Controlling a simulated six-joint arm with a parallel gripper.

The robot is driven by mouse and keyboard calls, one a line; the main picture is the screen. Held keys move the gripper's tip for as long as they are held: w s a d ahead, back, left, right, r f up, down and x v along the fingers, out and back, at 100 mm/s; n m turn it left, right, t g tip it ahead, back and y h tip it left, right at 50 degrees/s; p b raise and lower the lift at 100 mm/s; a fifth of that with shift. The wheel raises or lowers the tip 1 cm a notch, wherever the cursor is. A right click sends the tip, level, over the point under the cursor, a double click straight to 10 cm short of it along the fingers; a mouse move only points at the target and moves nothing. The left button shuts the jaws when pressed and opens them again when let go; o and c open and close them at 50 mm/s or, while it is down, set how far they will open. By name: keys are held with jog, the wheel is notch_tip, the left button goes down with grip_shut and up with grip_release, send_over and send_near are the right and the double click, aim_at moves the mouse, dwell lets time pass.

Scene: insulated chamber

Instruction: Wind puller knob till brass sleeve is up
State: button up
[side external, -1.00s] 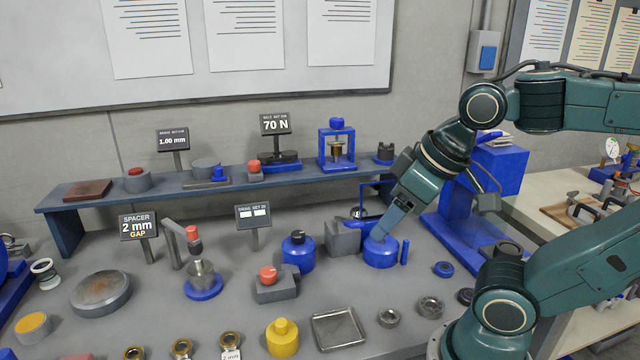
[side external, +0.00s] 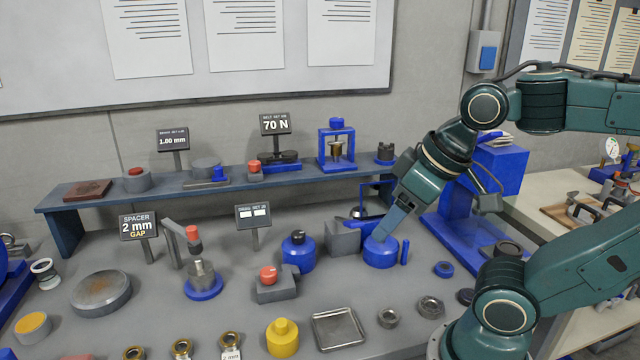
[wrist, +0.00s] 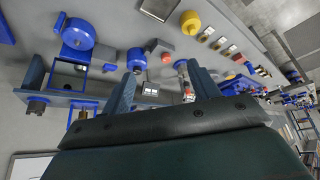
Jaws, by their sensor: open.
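The puller is a blue upright frame (side external: 323,148) on the raised shelf, with a round blue knob (side external: 336,123) on top. The brass sleeve (side external: 336,150) shows between the frame's posts, low in the frame; its exact height is hard to judge. My gripper (side external: 386,234) is well below and right of the puller, pointing down at a round blue pot (side external: 381,256) on the bench. Whether the fingers touch that pot is unclear. In the wrist view my gripper (wrist: 160,78) has its fingers wide apart with nothing between them.
The shelf (side external: 240,181) also holds a red-buttoned block (side external: 254,170) left of the puller and a dark notched part (side external: 385,153) to its right. A grey block (side external: 342,238) and a tall blue stand (side external: 468,205) flank my gripper. A square tray (side external: 340,328) lies in front.

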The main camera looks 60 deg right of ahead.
jog(key=m+g+h, duration=0.2)
jog(key=m+h, duration=1.4)
jog(key=h, duration=0.2)
send_near(335, 125)
jog(key=shift+a+r, duration=0.2)
jog(key=shift+a, duration=0.65)
jog(key=shift+d, duration=0.15)
jog(key=d, duration=0.4)
jog(key=w+d, duration=0.1)
jog(key=d, duration=0.4)
jog(key=w+d, duration=0.1)
jog(key=d, duration=0.3)
jog(key=shift+w+d, duration=0.15)
jog(key=shift+w, duration=0.1)
jog(key=c, duration=1)
